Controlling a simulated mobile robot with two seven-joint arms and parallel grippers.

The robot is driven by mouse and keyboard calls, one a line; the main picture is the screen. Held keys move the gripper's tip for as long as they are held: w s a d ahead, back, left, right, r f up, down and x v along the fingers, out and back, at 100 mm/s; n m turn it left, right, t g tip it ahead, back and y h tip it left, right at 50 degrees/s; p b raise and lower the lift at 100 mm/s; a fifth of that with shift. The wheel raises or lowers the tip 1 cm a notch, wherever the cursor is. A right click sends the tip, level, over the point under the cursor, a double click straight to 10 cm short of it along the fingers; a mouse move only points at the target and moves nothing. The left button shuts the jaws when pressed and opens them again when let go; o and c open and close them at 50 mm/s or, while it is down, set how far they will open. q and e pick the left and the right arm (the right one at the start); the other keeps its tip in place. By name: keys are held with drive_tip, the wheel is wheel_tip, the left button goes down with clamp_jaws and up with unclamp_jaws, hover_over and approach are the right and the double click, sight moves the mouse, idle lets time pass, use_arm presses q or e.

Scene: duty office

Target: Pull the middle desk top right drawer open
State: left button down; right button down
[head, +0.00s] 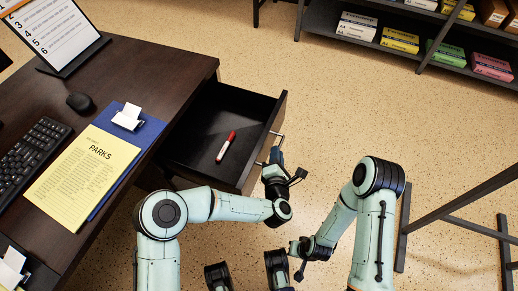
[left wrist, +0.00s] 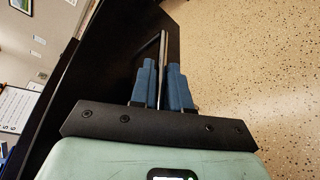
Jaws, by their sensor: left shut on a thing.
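The dark desk (head: 150,65) has its top right drawer (head: 196,132) pulled out, showing the drawer's black inside. A red and white marker (head: 226,146) lies in it. My left gripper (head: 275,157) is at the drawer's outer front, shut on the metal handle (head: 280,134). In the left wrist view the blue fingers (left wrist: 162,88) close on both sides of the handle bar (left wrist: 163,50). My right gripper (head: 298,262) hangs low near the bottom middle, apart from the drawer; its finger opening is unclear.
On the desktop are a keyboard (head: 32,156), a mouse (head: 79,102), a yellow paper pad (head: 84,172) and a blue folder (head: 146,131). A shelf (head: 400,50) with paper boxes stands at the back right. Dark metal legs (head: 460,222) stand at right. The speckled floor between is clear.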

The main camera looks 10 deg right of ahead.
use_arm(q)
drive_tip(key=s+d, duration=0.5)
drive_tip(key=d, duration=0.1)
drive_tip(key=shift+d, duration=0.35)
drive_tip(key=c, duration=1.2)
unclamp_jaws()
